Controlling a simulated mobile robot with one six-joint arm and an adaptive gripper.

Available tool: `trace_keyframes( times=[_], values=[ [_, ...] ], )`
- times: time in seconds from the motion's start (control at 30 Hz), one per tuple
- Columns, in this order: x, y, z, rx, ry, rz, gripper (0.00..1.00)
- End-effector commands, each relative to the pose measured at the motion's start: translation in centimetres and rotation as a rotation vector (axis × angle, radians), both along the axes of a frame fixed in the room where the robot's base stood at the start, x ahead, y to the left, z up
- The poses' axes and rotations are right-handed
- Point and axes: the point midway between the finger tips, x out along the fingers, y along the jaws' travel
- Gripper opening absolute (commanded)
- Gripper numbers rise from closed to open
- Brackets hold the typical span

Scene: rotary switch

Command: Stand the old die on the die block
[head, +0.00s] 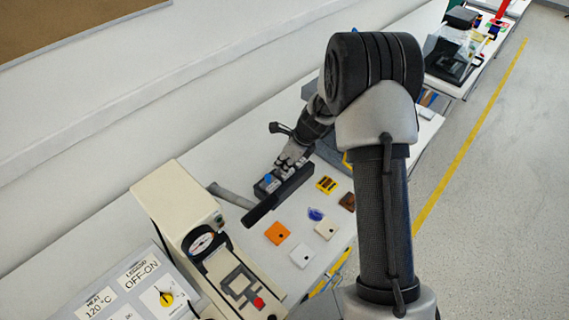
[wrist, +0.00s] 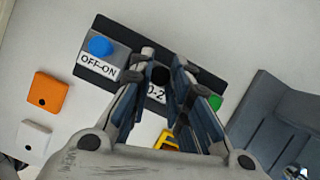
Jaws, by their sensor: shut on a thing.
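In the wrist view my gripper (wrist: 160,70) points down over a dark switch box (wrist: 112,30). Its two fingers close around a black knob (wrist: 160,76) above a label ending in "0-2", partly hidden by the fingers. A blue knob (wrist: 101,46) with an "OFF-ON" label sits left of it on the same box. A green part (wrist: 214,102) shows at right. In the head view my gripper (head: 284,165) is at the box, beside the blue knob (head: 269,179). I cannot tell which thing is the old die or the die block.
An orange plate (head: 277,233), a white plate (head: 302,255), a yellow item (head: 326,184) and a blue item (head: 315,214) lie near the bench front. A cream machine (head: 178,205) with a dial stands left. A grey stepped block (wrist: 275,125) lies right in the wrist view.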

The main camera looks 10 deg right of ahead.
Motion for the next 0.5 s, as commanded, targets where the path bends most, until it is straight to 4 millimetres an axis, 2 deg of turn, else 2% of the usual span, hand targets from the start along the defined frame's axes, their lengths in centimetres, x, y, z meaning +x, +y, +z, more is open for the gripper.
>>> trace_keyframes(
  times=[0.3, 0.33, 0.5],
  values=[
    [0.06, -0.01, -0.19, 0.0, -0.002, 0.001, 0.0],
    [0.03, 0.0, -0.14, -0.001, -0.001, 0.001, 0.19],
    [0.03, 0.0, -0.1, -0.001, -0.001, 0.001, 0.31]
  ],
)
